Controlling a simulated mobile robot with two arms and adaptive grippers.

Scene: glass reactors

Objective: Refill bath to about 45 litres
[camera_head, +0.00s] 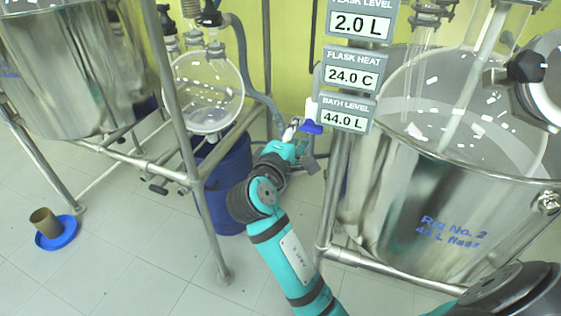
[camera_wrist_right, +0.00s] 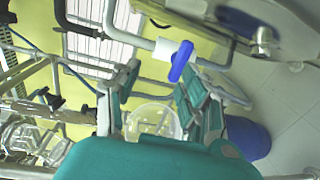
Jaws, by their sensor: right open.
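The bath level display (camera_head: 345,116) reads 44.0 L in the head view. Below its left edge is a valve with a blue handle (camera_head: 312,127) on a white body; it also shows in the wrist view as a blue handle (camera_wrist_right: 182,61). My right gripper (camera_head: 291,137) is at this valve. In the wrist view its two teal fingers (camera_wrist_right: 157,84) are apart, with the handle beyond the fingertips, nearer the right one. I cannot tell if they touch. The steel bath vessel marked Rig No. 2 (camera_head: 430,225) stands at the right. My left gripper is not in view.
Other displays show flask level 2.0 L (camera_head: 359,24) and flask heat 24.0 C (camera_head: 353,75). A steel frame leg (camera_head: 328,205) stands right of my right arm. A blue barrel (camera_head: 224,190) and round glass flask (camera_head: 208,95) are left. A blue dish (camera_head: 60,237) lies on the floor.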

